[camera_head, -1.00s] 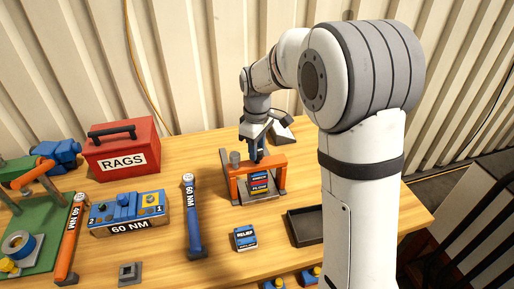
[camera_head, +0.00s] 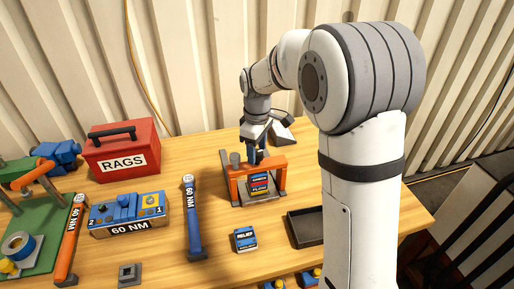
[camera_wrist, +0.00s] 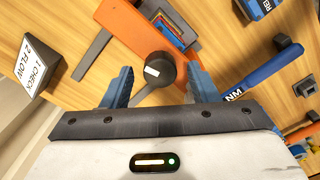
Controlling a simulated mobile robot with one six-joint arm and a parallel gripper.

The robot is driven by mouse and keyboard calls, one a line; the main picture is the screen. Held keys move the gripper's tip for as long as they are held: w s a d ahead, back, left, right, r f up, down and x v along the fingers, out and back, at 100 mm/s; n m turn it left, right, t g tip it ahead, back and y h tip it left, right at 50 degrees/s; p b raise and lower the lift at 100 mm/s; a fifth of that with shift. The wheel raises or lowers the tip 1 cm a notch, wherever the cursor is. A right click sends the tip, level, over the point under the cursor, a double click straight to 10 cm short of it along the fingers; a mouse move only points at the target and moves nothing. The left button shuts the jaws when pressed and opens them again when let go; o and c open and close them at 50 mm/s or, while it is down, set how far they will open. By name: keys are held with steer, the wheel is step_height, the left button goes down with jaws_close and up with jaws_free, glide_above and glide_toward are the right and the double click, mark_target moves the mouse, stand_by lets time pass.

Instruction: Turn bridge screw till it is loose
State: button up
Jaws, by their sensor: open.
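The orange bridge (camera_head: 274,163) stands on the wooden bench over a block of labelled blue, red and dark layers (camera_head: 259,182).
A blue wrench (camera_head: 193,220) lies left of the bridge. A relief box (camera_head: 245,239) and a dark tray (camera_head: 293,236) are in front. The 60 NM block (camera_head: 128,213) and red rags box (camera_head: 122,148) are further left. A check-flow sign (camera_wrist: 37,64) stands behind.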

mark_target(258, 152)
step_height(258, 152, up, 8)
steer(key=shift+f+b, duration=0.25)
steer(key=shift+b, duration=0.15)
steer(key=shift+r, duration=0.15)
steer(key=shift+s+d, duration=0.1)
steer(key=s+d+m+t, duration=0.1)
steer(key=s+d+m, duration=0.2)
steer(key=s, duration=0.5)
steer(key=s+d+f+m+t, duration=0.1)
steer(key=s+d+m, duration=0.3)
steer(key=s, duration=0.4)
steer(key=s+d+f+m+t, duration=0.1)
steer(key=s+d+m, duration=0.3)
steer(key=s, duration=0.4)
steer(key=shift+s+m, duration=0.25)
steer(key=shift+m, duration=0.25)
